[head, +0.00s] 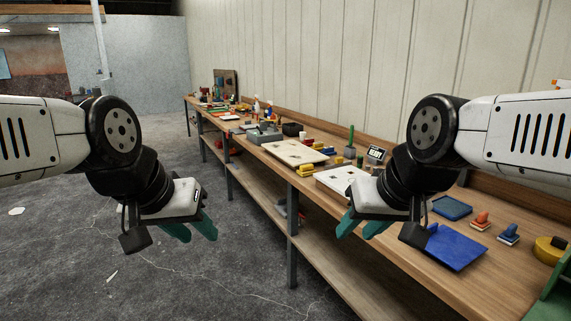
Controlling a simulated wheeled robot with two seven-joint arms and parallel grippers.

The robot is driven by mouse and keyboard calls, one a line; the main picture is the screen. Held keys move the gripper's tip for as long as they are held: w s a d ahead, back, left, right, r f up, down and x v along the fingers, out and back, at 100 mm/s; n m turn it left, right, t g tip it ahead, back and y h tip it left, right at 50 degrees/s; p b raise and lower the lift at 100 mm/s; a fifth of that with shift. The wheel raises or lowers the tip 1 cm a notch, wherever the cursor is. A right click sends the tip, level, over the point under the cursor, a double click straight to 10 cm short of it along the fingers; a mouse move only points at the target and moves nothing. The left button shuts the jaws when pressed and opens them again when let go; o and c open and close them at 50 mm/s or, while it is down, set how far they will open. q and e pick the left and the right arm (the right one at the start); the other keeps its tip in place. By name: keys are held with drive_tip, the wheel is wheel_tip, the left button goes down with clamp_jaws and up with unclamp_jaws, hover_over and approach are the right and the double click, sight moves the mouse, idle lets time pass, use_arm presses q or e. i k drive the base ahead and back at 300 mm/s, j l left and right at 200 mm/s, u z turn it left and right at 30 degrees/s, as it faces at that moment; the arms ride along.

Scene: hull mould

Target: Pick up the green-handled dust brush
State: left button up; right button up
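Neither gripper touches anything. My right arm hides part of the bench.
The workbench (410,248) runs along the panelled wall, with a lower shelf (262,187). White boards (294,152) lie further back. The floor left is mostly clear.

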sight(350, 145)
drive_tip(key=i+z, duration=0.45)
drive_tip(key=i, duration=0.45)
drive_tip(key=u, duration=0.7)
drive_tip(key=z, duration=1)
drive_tip(key=i+j+z, duration=0.1)
drive_tip(key=z, duration=0.35)
drive_tip(key=j+z, duration=0.15)
drive_tip(key=z, duration=0.25)
drive_tip(key=j+z, duration=0.15)
drive_tip(key=z, duration=0.3)
drive_tip(key=i+j+z, duration=0.1)
drive_tip(key=z, duration=0.3)
drive_tip(key=j+z, duration=0.15)
drive_tip(key=j, duration=0.3)
drive_tip(key=k+j+z, duration=0.2)
drive_tip(key=j, duration=0.25)
drive_tip(key=j+z, duration=0.15)
drive_tip(key=j, duration=0.3)
drive_tip(key=j+z, duration=0.15)
drive_tip(key=j, duration=0.25)
drive_tip(key=k+j+z, duration=0.2)
drive_tip(key=j, duration=0.2)
drive_tip(key=k+j+z, duration=0.15)
drive_tip(key=j, duration=0.25)
drive_tip(key=k+j, duration=0.15)
drive_tip(key=j, duration=0.25)
drive_tip(key=k+j, duration=0.2)
drive_tip(key=j, duration=0.15)
drive_tip(key=k+j, duration=0.15)
drive_tip(key=j, duration=0.25)
